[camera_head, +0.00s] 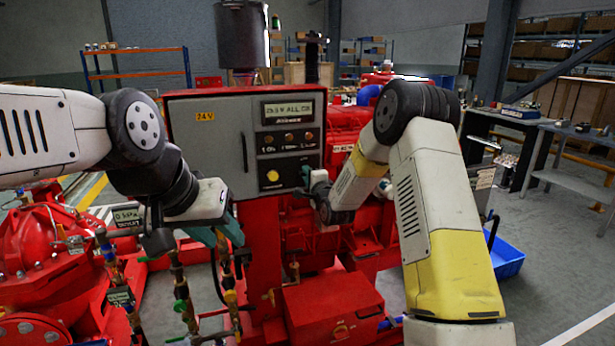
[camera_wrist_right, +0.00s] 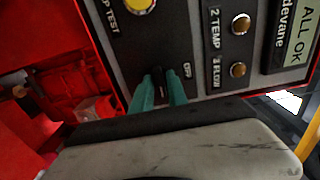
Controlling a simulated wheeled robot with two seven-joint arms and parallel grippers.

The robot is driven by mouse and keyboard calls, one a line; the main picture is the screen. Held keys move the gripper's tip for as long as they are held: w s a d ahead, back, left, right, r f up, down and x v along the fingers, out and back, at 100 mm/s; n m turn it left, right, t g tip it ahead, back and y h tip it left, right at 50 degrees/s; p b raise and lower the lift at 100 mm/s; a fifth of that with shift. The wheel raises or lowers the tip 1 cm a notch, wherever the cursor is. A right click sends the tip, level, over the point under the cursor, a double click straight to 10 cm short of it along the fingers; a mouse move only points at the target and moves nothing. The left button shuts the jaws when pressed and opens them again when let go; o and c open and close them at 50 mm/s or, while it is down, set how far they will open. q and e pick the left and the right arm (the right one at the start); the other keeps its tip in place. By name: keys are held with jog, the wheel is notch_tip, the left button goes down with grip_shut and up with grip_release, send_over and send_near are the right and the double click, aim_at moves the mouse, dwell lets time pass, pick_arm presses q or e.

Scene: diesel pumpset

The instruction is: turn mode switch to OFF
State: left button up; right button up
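The control panel (camera_head: 195,130) is a grey box with a display, several round knobs and a yellow button. The mode switch (camera_wrist_right: 158,78) is a small black handle, seen in the right wrist view beside an OFF label (camera_wrist_right: 187,70). My right gripper (camera_wrist_right: 160,82) has its two teal fingers close together, one on each side of the handle, and seems shut on it. In the head view my right gripper (camera_head: 306,177) is at the panel's lower right and hides the switch. My left gripper (camera_head: 232,238) hangs below the panel's left part, apart from it; its finger gap is unclear.
Red pump parts (camera_head: 45,265) and thin pipes with valves (camera_head: 183,295) stand at the lower left, close to my left gripper. A red box (camera_head: 333,305) is below the panel. A blue crate (camera_head: 506,258) and a workbench (camera_head: 585,150) are at the right, with open floor between.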

grip_shut()
jog(key=shift+n, duration=8.6)
jog(key=shift+o, duration=2.2)
grip_release()
